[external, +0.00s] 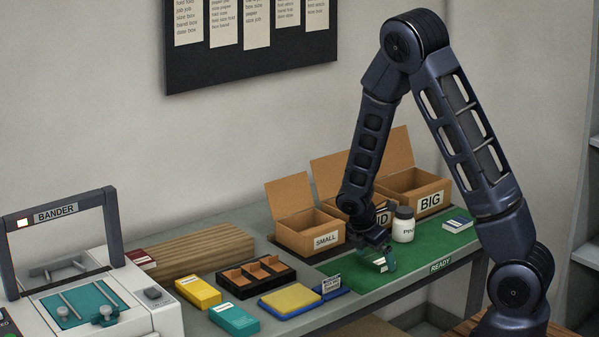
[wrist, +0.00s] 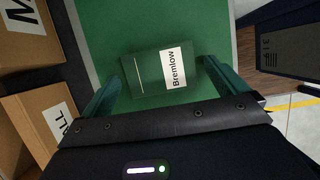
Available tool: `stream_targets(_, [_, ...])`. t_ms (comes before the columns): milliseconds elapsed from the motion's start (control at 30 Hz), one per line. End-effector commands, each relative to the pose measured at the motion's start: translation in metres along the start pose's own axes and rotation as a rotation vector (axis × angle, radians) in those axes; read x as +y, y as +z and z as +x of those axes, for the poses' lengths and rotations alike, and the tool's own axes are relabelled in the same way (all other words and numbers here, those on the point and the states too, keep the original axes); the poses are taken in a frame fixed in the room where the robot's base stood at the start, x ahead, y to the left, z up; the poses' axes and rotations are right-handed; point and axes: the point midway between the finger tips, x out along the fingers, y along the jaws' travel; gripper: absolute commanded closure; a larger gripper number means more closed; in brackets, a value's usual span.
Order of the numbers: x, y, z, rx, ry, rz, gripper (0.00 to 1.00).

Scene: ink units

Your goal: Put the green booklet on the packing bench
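The green booklet (wrist: 150,74) has a white label reading "Bremlow" and shows in the wrist view between my gripper's two green fingers. It lies over the green mat (wrist: 105,30); whether it touches the mat is hard to tell. My gripper (wrist: 160,70) is open, with a finger on each side of the booklet and a narrow gap at the right. In the external view my gripper (external: 380,258) is low over the mat, and the booklet (external: 387,264) shows partly at its fingers. The grey bench (external: 345,303) carries the mat, which is marked "READY".
Cardboard boxes marked SMALL (external: 326,240) and BIG (external: 430,200) stand behind my gripper, with a third mostly hidden. A white jar (external: 403,226) stands close by. Blue (external: 457,224), yellow (external: 198,292) and teal (external: 234,319) packs lie on the bench. A bander machine (external: 90,290) stands left.

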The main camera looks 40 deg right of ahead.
Motion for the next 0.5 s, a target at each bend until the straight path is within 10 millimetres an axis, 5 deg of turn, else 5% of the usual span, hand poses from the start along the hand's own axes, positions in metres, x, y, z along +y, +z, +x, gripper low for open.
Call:
stream_targets(267, [0.000, 0.001, -0.007, 0.001, 0.001, 0.000, 0.02])
stream_targets(500, [0.001, 0.001, -0.040, 0.001, 0.003, 0.000, 0.02])
